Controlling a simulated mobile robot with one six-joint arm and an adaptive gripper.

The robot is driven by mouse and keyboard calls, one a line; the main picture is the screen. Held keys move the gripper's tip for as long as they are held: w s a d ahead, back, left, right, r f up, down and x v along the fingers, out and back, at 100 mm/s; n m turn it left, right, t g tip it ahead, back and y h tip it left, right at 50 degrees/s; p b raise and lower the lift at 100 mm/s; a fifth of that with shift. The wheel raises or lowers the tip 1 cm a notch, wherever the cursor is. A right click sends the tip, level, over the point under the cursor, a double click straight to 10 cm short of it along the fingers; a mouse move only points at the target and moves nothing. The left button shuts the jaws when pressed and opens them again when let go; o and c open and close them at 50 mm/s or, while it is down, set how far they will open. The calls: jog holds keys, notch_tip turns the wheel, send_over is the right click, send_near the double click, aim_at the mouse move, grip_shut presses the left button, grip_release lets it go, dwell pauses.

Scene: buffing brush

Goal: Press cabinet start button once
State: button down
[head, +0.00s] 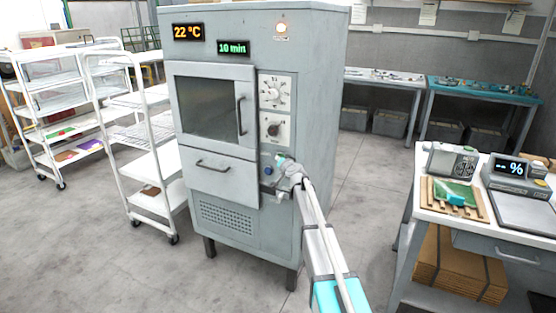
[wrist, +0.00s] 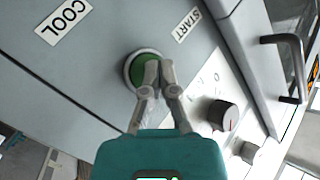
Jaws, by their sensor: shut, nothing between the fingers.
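The grey cabinet (head: 225,210) stands in the middle of the head view, its door and drawer closed. In the wrist view the green start button (wrist: 136,70) sits in a light round ring beside a START label (wrist: 187,24). My gripper (wrist: 158,65) is shut and empty, its fingertips over the right part of the button. Whether they touch it I cannot tell. In the head view my gripper (head: 275,165) is at the cabinet's lower right front, and a bit of green shows by its tip.
A COOL label (wrist: 62,21) and a dark knob (wrist: 222,115) are near the button. White racks (head: 130,130) stand left, a table (head: 470,220) right.

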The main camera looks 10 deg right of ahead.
jog(key=shift+s, duration=0.1)
jog(key=shift+s+a, duration=0.55)
jog(key=shift+s, duration=0.1)
jog(key=shift+s, duration=0.1)
dwell(0.3)
jog(key=shift+s+a, duration=0.75)
jog(key=shift+s, duration=0.25)
jog(key=shift+s+a, duration=0.7)
jog(key=shift+s, duration=0.25)
